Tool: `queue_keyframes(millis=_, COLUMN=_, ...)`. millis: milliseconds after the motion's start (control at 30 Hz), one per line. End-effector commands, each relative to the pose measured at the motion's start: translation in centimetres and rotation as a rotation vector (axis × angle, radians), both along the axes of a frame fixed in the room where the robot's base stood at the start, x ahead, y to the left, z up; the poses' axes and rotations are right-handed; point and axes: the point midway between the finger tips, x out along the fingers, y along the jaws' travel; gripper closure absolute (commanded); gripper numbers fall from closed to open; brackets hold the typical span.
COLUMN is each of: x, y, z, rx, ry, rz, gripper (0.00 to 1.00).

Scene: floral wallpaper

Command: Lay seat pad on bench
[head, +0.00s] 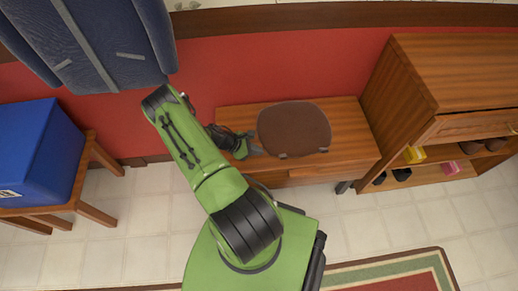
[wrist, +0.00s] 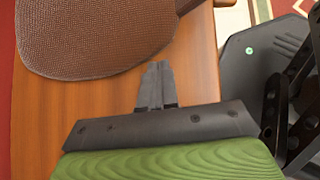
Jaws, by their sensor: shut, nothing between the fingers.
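The brown seat pad (head: 293,128) lies flat on the wooden bench (head: 345,145), toward the back of its top. In the wrist view the woven pad (wrist: 90,35) shows at the upper left, with bare bench top (wrist: 195,75) beside it. In the wrist view my gripper's fingers (wrist: 157,72) are together and empty, close to the pad's rim over bare wood.
A wooden shoe cabinet (head: 445,90) with shoes on its shelves stands right of the bench. A blue box (head: 38,150) sits on a wooden stool at the left. A dark blue garment (head: 90,40) hangs above. A rug (head: 400,272) lies in front on tiled floor.

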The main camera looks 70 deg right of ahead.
Motion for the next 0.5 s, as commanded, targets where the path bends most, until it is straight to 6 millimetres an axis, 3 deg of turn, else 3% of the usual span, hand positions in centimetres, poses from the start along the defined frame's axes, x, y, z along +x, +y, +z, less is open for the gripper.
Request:
queue_keyframes(millis=67, x=1.3, y=1.2, z=-0.1, rx=0.003, ry=-0.001, rz=0.005, gripper=1.0)
queue_keyframes(millis=300, x=5.2, y=3.7, z=5.1, rx=0.0, ry=-0.002, rz=0.003, gripper=1.0)
queue_keyframes(millis=500, x=7.0, y=4.9, z=7.0, rx=0.0, ry=0.0, rz=0.0, gripper=1.0)
